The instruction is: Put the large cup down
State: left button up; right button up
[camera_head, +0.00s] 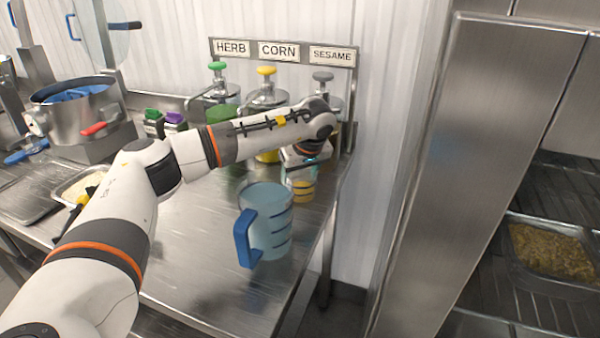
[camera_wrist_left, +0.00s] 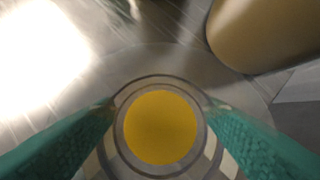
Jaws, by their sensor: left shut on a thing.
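A clear cup with yellow contents (camera_head: 302,190) is near the right edge of the steel counter, below the sesame dispenser. My left gripper (camera_head: 304,160) is above it. In the left wrist view the cup (camera_wrist_left: 160,127) is between the two teal fingers of the left gripper (camera_wrist_left: 162,112), which is shut on it. The cup looks upright; I cannot tell whether its base touches the counter. My right gripper is not in view.
A blue-handled pitcher (camera_head: 268,225) stands on the counter (camera_head: 205,265) in front of the cup. Pump dispensers for herb (camera_head: 218,95), corn (camera_head: 267,95) and sesame (camera_head: 324,90) stand behind. A tan cylinder (camera_wrist_left: 262,35) is close beside the gripper. The front counter is clear.

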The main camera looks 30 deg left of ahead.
pick_arm(q)
jog(key=o, duration=1.1)
jog(key=shift+f, duration=0.1)
jog(key=shift+d+r, duration=0.1)
jog(key=shift+r, duration=0.3)
jog(key=s+d, duration=0.2)
jog(key=d, duration=0.1)
jog(key=s+d+b, duration=0.1)
jog(key=s+d, duration=0.1)
jog(key=d, duration=0.2)
jog(key=s+d+b, duration=0.1)
jog(key=s+d, duration=0.1)
jog(key=d, duration=0.1)
jog(key=shift+s+d+r, duration=0.25)
jog(key=shift+r, duration=0.1)
